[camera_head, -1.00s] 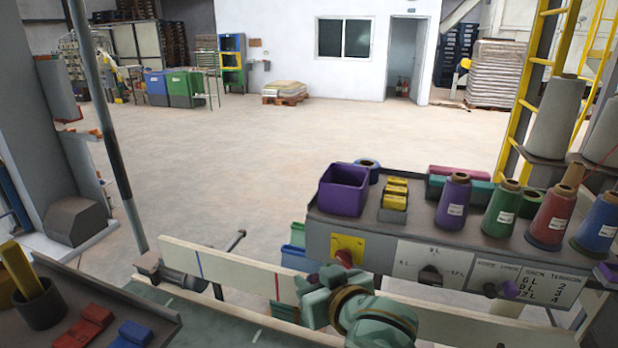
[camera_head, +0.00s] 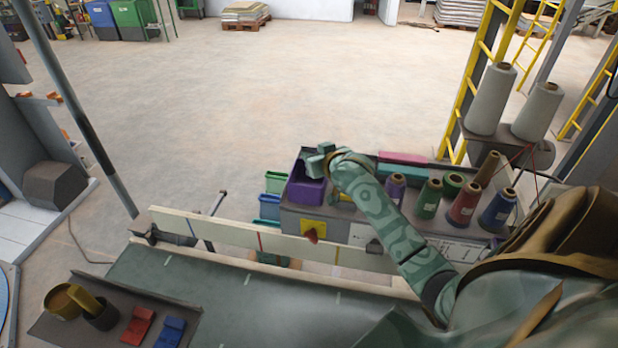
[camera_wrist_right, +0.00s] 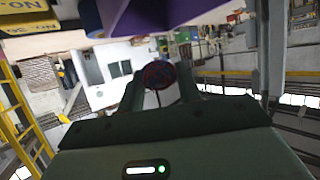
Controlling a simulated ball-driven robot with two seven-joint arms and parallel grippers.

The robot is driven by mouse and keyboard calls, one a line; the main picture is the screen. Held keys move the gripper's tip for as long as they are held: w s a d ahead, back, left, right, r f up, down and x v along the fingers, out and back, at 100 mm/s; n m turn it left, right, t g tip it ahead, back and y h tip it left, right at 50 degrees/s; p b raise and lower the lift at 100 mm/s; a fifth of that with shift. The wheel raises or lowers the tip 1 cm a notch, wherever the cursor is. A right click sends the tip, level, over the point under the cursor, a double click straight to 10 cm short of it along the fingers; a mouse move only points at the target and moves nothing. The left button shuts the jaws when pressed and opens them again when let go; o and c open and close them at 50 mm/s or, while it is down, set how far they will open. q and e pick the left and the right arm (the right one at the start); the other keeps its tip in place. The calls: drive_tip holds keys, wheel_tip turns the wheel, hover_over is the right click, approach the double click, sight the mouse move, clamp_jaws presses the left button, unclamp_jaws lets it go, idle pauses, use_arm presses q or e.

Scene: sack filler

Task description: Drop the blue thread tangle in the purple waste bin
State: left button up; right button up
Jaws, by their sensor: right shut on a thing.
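The purple waste bin (camera_head: 304,190) stands at the left end of the grey machine top in the head view. My right gripper (camera_head: 317,164) is at the bin's far rim, over its opening as seen from the head. In the right wrist view, my right gripper (camera_wrist_right: 160,82) is shut on a small, round, dark blue and reddish thing, which I take as the blue thread tangle (camera_wrist_right: 158,75). The tangle is hidden in the head view. A purple wall, likely the bin (camera_wrist_right: 165,14), shows at the wrist view's top. My left gripper is not in view.
Several thread cones, including a green one (camera_head: 429,198) and a red one (camera_head: 464,206), stand on the machine top right of the bin, partly behind my right arm. A pale rail (camera_head: 270,240) runs in front. A side tray (camera_head: 70,328) is at lower left.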

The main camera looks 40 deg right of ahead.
drive_tip(key=shift+f, duration=2.3)
drive_tip(key=o, duration=1)
drive_tip(key=shift+s, duration=0.1)
drive_tip(key=b+v, duration=0.1)
drive_tip(key=v, duration=1.5)
drive_tip(key=shift+s+a+r, duration=0.1)
drive_tip(key=shift+a+r, duration=0.05)
